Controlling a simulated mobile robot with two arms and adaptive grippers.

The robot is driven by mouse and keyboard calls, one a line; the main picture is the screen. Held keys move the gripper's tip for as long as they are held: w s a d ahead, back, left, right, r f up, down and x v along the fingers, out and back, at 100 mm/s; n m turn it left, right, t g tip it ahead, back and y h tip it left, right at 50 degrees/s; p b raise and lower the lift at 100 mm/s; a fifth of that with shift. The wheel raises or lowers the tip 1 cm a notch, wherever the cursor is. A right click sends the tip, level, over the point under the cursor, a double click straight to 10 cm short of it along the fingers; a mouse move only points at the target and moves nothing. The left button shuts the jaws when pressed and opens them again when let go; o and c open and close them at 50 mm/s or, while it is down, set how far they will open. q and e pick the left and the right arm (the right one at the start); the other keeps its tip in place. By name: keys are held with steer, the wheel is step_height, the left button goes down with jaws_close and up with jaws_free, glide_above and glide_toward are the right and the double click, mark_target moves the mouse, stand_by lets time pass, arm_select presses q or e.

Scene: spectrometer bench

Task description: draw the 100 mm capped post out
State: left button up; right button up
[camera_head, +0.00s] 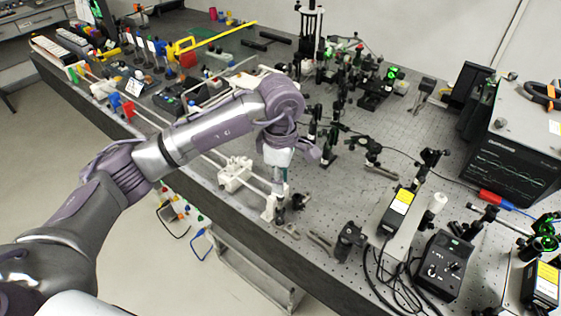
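My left arm reaches in from the left across the bench, and its wrist bends down over the front edge. My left gripper (279,187) points down above a white holder (269,209) at the front end of a pale rail. A short metallic post-like piece (280,214) shows just below the fingertips. At this size I cannot tell whether it is the 100 mm capped post, nor whether the fingers are closed on it. The wrist and gripper hide part of the rail and holder. My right gripper is not in view.
A white block (235,174) sits on the rail left of the gripper. A black clamp (349,240), a yellow-labelled box (397,209) and cables stand to the right. Optics mounts crowd behind the wrist. The bench's front edge (250,233) is close below.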

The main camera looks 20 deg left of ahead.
mark_target(280, 203)
arm_select(q)
step_height(280, 203, down, 9)
steer(key=shift+f+p, duration=0.1)
steer(key=shift+p, duration=1.15)
steer(key=shift+c, duration=0.2)
jaws_close()
